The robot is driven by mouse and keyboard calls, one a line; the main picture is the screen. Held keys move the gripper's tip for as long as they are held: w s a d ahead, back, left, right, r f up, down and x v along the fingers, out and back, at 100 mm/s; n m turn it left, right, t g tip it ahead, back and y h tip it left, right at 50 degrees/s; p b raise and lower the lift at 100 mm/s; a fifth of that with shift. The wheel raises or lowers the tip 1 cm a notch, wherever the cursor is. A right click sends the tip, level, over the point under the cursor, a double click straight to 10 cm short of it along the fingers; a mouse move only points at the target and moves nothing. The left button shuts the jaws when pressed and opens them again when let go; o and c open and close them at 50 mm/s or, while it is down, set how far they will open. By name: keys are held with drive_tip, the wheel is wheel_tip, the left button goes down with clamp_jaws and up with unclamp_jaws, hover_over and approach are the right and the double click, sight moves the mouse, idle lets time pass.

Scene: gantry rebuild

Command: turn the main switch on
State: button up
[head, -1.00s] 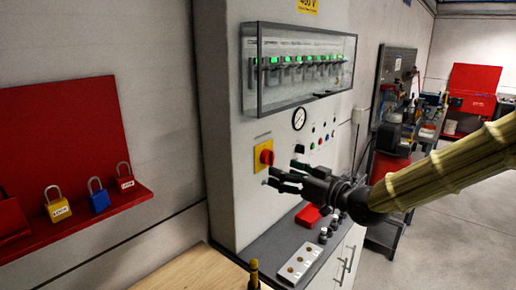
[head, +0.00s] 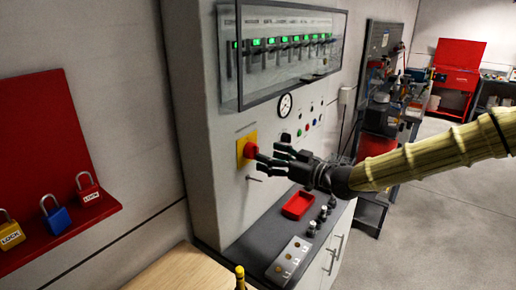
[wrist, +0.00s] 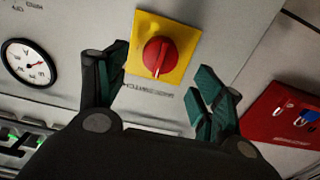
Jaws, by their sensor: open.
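The main switch is a red rotary knob (head: 248,150) on a yellow square plate (head: 241,141), on the front of the grey cabinet. In the wrist view the red knob (wrist: 159,56) sits on its yellow plate (wrist: 143,28), upper middle, between and beyond my fingertips. My gripper (head: 268,163) is just right of the knob in the head view, with its fingers pointing at it. In the wrist view my gripper (wrist: 160,82) is open with nothing between the fingers. The knob appears apart from the fingers, but the exact gap is hard to tell.
A clear-fronted breaker box (head: 285,50) juts out above the switch. A round gauge (head: 285,105) and small buttons are to the right. Padlocks (head: 55,215) sit on a red shelf at left.

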sight(257, 152)
drive_tip(key=p+x, duration=0.2)
drive_tip(key=x, duration=0.4)
drive_tip(key=shift+r, duration=0.1)
